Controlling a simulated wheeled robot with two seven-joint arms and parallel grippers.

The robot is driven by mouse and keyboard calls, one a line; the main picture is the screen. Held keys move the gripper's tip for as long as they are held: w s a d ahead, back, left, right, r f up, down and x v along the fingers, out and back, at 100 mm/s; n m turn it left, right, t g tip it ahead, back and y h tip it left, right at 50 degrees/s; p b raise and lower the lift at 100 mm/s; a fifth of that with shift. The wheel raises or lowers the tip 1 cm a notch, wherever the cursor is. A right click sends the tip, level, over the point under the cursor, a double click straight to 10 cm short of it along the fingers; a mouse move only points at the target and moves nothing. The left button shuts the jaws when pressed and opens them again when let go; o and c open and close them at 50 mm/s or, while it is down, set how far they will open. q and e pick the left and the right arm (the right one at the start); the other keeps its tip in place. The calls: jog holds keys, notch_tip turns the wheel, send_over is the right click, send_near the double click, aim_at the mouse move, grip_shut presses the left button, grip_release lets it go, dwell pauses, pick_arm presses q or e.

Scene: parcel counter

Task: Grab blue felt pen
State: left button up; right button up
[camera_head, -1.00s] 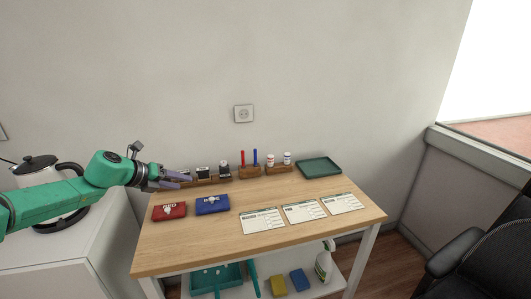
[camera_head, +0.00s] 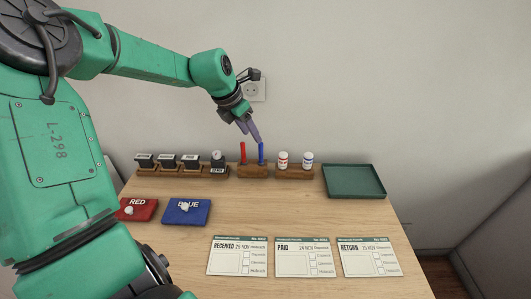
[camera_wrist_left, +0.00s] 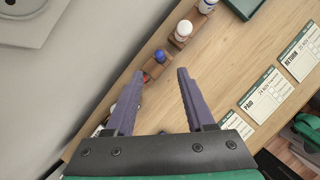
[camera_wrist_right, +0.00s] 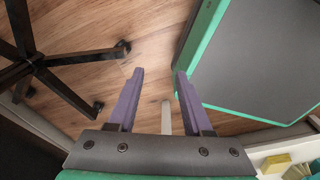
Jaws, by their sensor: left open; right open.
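The blue felt pen (camera_head: 261,152) stands upright in a wooden holder (camera_head: 252,172) at the back of the table, right of a red felt pen (camera_head: 242,152). My left gripper (camera_head: 256,134) is open, just above the blue pen in the head view. In the left wrist view, the blue pen's top (camera_wrist_left: 159,56) shows between and beyond the open fingertips (camera_wrist_left: 158,74). I see nothing held in it. My right gripper (camera_wrist_right: 158,72) is open and empty in its wrist view, above the wooden floor.
Several stamps (camera_head: 168,162) stand left of the pens. Two small bottles (camera_head: 283,160) stand to the right, then a green tray (camera_head: 354,181). Red (camera_head: 143,209) and blue (camera_head: 198,214) ink pads and three forms (camera_head: 303,260) lie in front.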

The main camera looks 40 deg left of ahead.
aim_at(260, 148)
pick_arm(q)
jog(key=p+x, duration=0.1)
jog(key=x, duration=0.8)
jog(key=shift+f, duration=0.3)
jog(key=shift+w+f, duration=0.3)
jog(key=shift+f, duration=0.05)
grip_shut()
pick_arm(e)
jog(key=shift+w+r, duration=0.2)
jog(key=shift+r, duration=0.45)
